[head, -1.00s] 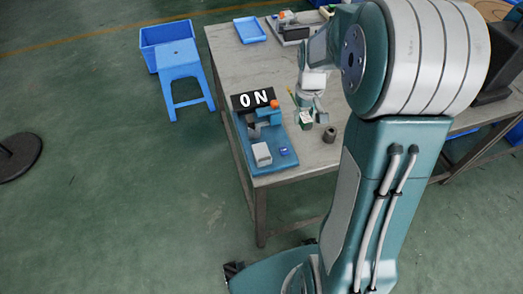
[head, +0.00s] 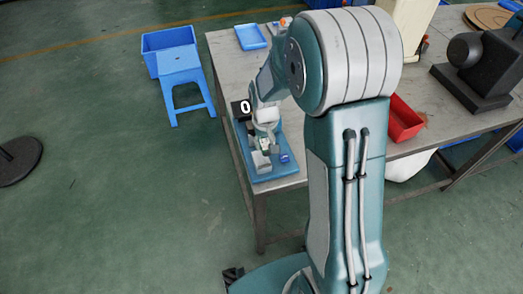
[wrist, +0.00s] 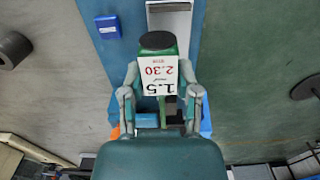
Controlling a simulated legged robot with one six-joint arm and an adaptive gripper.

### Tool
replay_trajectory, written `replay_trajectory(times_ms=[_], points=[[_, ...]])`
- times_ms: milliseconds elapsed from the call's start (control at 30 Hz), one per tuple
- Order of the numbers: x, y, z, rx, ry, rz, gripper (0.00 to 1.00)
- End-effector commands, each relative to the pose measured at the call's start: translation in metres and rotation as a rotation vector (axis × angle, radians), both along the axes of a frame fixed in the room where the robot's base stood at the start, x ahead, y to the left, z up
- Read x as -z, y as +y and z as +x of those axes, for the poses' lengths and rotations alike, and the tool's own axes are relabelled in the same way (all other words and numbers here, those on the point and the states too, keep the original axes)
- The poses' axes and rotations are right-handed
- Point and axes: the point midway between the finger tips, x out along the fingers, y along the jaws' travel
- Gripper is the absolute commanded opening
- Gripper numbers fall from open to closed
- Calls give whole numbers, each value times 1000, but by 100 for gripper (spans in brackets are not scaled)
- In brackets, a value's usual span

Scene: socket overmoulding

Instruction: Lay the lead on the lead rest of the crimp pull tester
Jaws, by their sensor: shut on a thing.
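The crimp pull tester stands at the table's near left corner in the head view, with a blue base (head: 274,176) and a dark display (head: 243,108). My gripper (head: 265,127) is over the tester. In the wrist view my gripper (wrist: 160,100) is shut on a green piece with a dark round end (wrist: 158,41), which I take for the lead. A white tag (wrist: 159,75) reading 1.5 and 2.30 shows between the fingers. A pale block (wrist: 170,22) on the blue base lies just beyond the dark end. I cannot tell whether they touch, or which part is the lead rest.
A blue button block (wrist: 108,27) sits on the base beside the pale block. A dark cylinder (wrist: 12,50) stands on the table nearby. A blue tray (head: 250,36), a red bin (head: 405,119) and a dark machine (head: 478,66) are further off. A blue stool (head: 180,65) stands on the floor.

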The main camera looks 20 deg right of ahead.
Motion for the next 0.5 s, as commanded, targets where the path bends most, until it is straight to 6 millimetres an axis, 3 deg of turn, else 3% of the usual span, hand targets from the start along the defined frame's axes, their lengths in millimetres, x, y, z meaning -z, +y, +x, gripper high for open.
replay_trajectory(times_ms=[167, 333, 500], points=[[12, 9, 3, -2, 1, 0, 0], [38, 9, 3, 0, 3, 0, 0], [42, 9, 3, 0, -1, 1, 0]])
